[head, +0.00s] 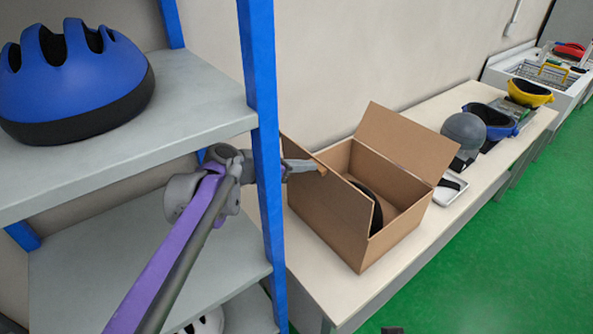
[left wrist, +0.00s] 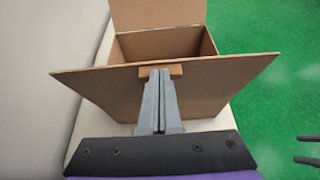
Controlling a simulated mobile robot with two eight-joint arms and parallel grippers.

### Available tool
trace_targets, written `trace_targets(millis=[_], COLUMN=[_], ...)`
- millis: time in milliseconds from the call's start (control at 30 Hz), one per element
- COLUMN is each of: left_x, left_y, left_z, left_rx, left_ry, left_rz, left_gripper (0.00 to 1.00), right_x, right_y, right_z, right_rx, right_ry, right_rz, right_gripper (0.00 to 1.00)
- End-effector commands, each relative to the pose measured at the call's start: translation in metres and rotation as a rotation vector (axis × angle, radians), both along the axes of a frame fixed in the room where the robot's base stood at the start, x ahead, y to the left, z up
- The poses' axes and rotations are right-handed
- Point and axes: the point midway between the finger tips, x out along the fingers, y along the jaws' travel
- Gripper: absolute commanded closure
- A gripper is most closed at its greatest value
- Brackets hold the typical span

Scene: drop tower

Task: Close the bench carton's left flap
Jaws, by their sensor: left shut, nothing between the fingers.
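The brown carton (head: 327,219) stands open on the bench. Its left flap (head: 297,154) stands up, leaning outward; the flap also spans the left wrist view (left wrist: 100,82). The opposite flap (head: 408,141) is raised too. A dark curved object (head: 375,211) shows partly inside; the rest is hidden. My left gripper (head: 321,169) is shut and empty, with its tan tips at the flap's upper edge; it also shows in the left wrist view (left wrist: 161,71). Contact is hard to tell. Two dark prongs at the right of the left wrist view look like my right gripper (left wrist: 307,149), spread apart over the floor.
A blue-posted shelf rack (head: 262,130) stands close beside my left arm, with a blue helmet (head: 75,80) on it. Farther along the bench (head: 325,290) are a white tray (head: 449,188), a grey helmet (head: 464,130) and blue and yellow headgear.

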Motion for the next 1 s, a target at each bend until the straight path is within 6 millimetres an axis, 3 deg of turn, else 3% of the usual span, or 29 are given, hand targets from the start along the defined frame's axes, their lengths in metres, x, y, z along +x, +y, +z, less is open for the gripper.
trace_targets(millis=[400, 1000], left_x=[0.013, 0.008], left_y=[-0.017, -0.01], left_z=[0.007, 0.011], left_rx=[-0.001, -0.001], left_ry=[-0.001, 0.001], left_rz=[0.0, 0.002], left_gripper=[1.0, 1.0], right_x=[0.002, 0.002], right_y=[0.0, 0.0], right_z=[0.006, 0.006], right_rx=[0.0, 0.0], right_ry=[-0.003, -0.003], right_rz=[0.0, 0.0], right_gripper=[0.4, 0.4])
